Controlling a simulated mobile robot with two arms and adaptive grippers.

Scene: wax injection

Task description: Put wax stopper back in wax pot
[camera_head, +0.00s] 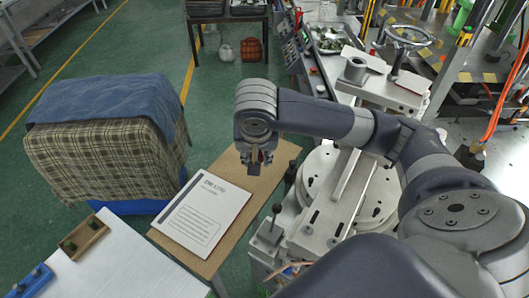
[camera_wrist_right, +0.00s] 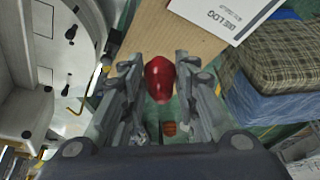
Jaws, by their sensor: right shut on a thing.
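My right gripper (camera_head: 258,158) hangs from its arm above the brown board, pointing down. In the wrist view my right gripper (camera_wrist_right: 159,68) is shut on a dark red, rounded object (camera_wrist_right: 158,82), which looks like the wax stopper. The red object sits between the two fingertips; in the head view it is mostly hidden by the fingers. I cannot clearly identify the wax pot. My left gripper is not in view.
A white printed sheet (camera_head: 203,212) lies on the brown board (camera_head: 266,178). The machine with a round white plate (camera_head: 318,172) and a black-knobbed lever (camera_head: 276,210) stands to the right. A plaid-covered seat (camera_head: 95,155) is at the left. A white table (camera_head: 125,265) is at lower left.

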